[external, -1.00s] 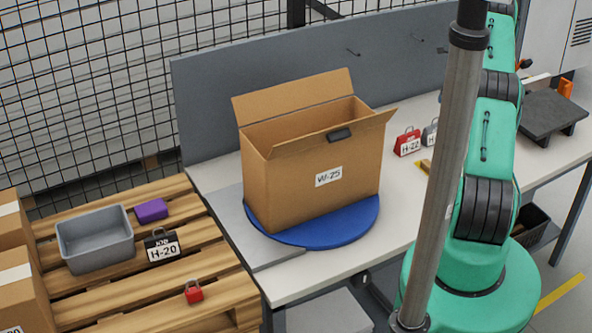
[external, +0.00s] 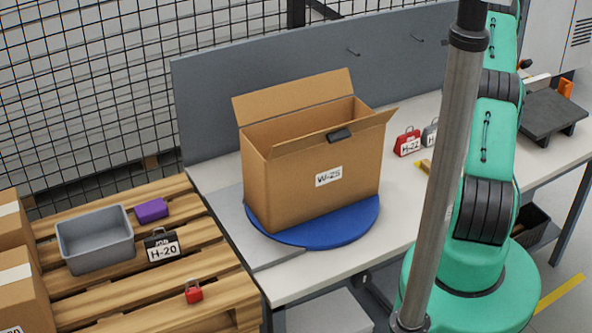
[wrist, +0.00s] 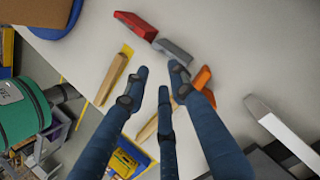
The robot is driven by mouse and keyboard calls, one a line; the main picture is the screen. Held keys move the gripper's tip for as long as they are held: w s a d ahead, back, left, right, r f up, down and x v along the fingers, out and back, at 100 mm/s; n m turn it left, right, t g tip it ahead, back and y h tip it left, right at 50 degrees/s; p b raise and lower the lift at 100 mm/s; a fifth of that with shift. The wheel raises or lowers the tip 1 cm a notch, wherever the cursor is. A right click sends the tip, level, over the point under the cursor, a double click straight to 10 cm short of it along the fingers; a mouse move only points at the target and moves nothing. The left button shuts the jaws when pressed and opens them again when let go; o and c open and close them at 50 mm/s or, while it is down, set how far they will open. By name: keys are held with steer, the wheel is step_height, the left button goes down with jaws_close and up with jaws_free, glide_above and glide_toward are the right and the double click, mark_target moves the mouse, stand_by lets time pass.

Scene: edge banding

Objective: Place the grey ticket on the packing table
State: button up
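The grey ticket (external: 430,134) stands on the white packing table (external: 300,284), just right of the red ticket (external: 407,143) and partly behind the pole. In the wrist view the grey ticket (wrist: 174,50) lies beyond my fingertips, between the red ticket (wrist: 136,25) and an orange piece (wrist: 202,78). My gripper (wrist: 161,78) has its fingers spread, with nothing between them. It is hidden in the external view. I cannot tell its height above the table.
An open carton W-25 (external: 318,178) stands on a blue turntable (external: 318,237). A pallet at left holds a grey bin (external: 96,242), a purple block (external: 151,209), a black H-20 ticket (external: 161,245) and a red one (external: 194,291). Wooden pieces (wrist: 115,78) lie near my fingers.

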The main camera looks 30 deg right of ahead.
steer(key=w+a+r+n+h, duration=0.2)
steer(key=a+r+n, duration=0.2)
steer(key=a+r, duration=1.25)
steer(key=s+a+r+n+t+h, duration=0.1)
steer(key=s+a+r+n, duration=0.25)
steer(key=a+r, duration=0.55)
steer(key=s+a+r+n, duration=0.2)
steer(key=s+a+r, duration=0.3)
steer(key=a+r, duration=0.3)
steer(key=s+a+r+n+t+h, duration=0.1)
steer(key=s+a+r+n, duration=0.2)
steer(key=s+a, duration=0.45)
steer(key=s+a+r+n+t, duration=0.1)
steer(key=s+a+r+n, duration=0.2)
steer(key=s+a, duration=0.5)
steer(key=s+a+f+n+t, duration=0.1)
steer(key=s+a+f+n, duration=0.1)
steer(key=s, duration=0.6)
steer(key=s+a+f+n+t, duration=0.1)
steer(key=s+a+f+n, duration=0.1)
steer(key=s+a, duration=0.3)
steer(key=s+n, duration=0.1)
steer(key=s, duration=0.3)
steer(key=shift+s+h, duration=0.3)
